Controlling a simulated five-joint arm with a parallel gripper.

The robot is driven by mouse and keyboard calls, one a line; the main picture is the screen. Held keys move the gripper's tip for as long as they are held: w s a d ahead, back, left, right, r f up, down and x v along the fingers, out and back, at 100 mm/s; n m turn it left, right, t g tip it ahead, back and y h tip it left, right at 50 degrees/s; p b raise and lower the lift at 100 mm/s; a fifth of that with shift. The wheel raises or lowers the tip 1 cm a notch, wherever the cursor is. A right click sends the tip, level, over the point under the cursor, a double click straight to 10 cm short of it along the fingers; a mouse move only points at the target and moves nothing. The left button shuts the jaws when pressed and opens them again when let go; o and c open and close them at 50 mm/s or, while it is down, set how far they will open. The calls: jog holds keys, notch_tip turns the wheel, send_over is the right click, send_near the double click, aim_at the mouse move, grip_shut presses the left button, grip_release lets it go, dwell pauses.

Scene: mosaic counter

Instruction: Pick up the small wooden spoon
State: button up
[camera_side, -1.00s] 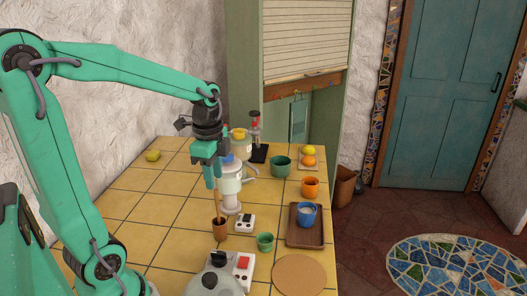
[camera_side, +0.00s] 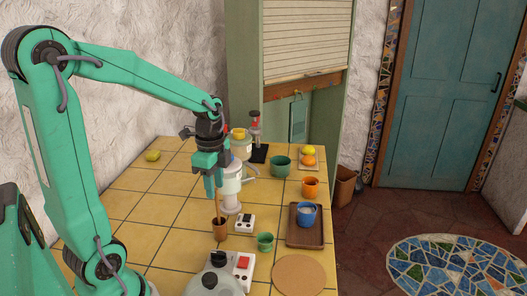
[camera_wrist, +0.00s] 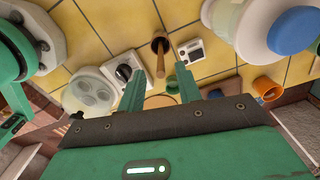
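The small wooden spoon (camera_side: 218,208) stands in a brown cup (camera_side: 220,230) with its thin handle pointing up. In the wrist view the spoon handle (camera_wrist: 160,66) rises from the cup (camera_wrist: 160,44) toward me. The spoon's lower end is hidden inside the cup. My gripper (camera_side: 213,188) points down just above the handle's top. In the wrist view my gripper (camera_wrist: 160,84) is open, with the handle's end showing in line with the gap between the fingers. Nothing is held. I cannot tell whether the handle's tip is between the fingers.
A white blue-lidded appliance (camera_wrist: 243,22) stands close to the gripper. Near the cup are a small white device (camera_side: 245,223), a green cup (camera_side: 265,241) and a white hob unit (camera_side: 247,275). A brown tray (camera_side: 305,240) with a blue mug (camera_side: 307,217) lies right.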

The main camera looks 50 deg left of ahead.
aim_at(217, 198)
jog(key=shift+w+f, duration=0.1)
jog(key=shift+f, duration=2.4)
grip_shut()
